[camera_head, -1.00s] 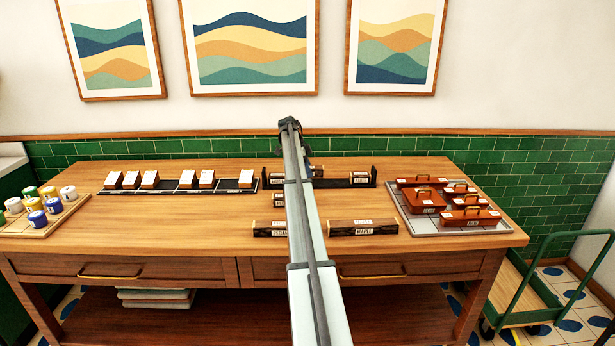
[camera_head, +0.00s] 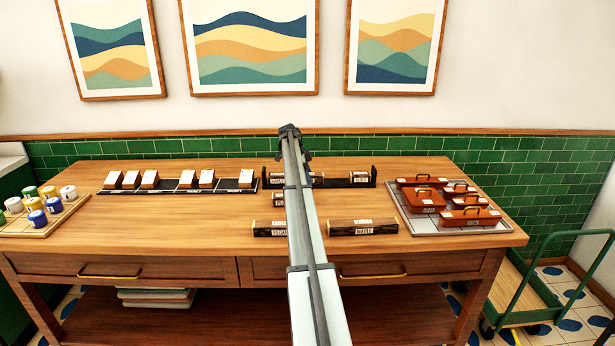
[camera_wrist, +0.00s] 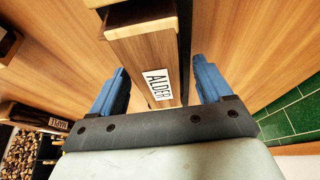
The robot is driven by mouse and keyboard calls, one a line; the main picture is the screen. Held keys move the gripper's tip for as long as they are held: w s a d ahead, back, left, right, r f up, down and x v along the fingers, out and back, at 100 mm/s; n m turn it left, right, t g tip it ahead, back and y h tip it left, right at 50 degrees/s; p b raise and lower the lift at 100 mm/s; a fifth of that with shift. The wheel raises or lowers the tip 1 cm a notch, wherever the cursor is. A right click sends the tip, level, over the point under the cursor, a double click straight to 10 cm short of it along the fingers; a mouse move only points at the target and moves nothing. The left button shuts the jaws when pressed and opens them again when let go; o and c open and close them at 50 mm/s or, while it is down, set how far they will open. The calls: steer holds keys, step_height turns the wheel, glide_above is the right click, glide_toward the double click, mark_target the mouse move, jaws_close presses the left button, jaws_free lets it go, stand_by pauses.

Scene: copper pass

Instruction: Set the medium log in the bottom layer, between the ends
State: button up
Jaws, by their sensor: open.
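In the wrist view a wooden log labelled ALDER (camera_wrist: 145,60) lies between the two blue fingers of my open gripper (camera_wrist: 160,90). Gaps show on both sides of it. In the head view my arm hides the gripper and the middle of the black log rack (camera_head: 374,172). Short log ends show in the rack left of my arm (camera_head: 276,179) and right of it (camera_head: 360,178). I cannot tell from the labels which log is the medium one.
A log labelled MAPLE (camera_head: 362,227) and one labelled PECAN (camera_head: 268,230) lie at the table's front. A smaller log (camera_head: 278,199) lies behind PECAN. A tray of red lidded boxes (camera_head: 420,228) stands right, a row of white-topped blocks (camera_head: 188,180) left.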

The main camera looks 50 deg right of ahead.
steer(key=v, duration=1.2)
steer(key=shift+r, duration=0.15)
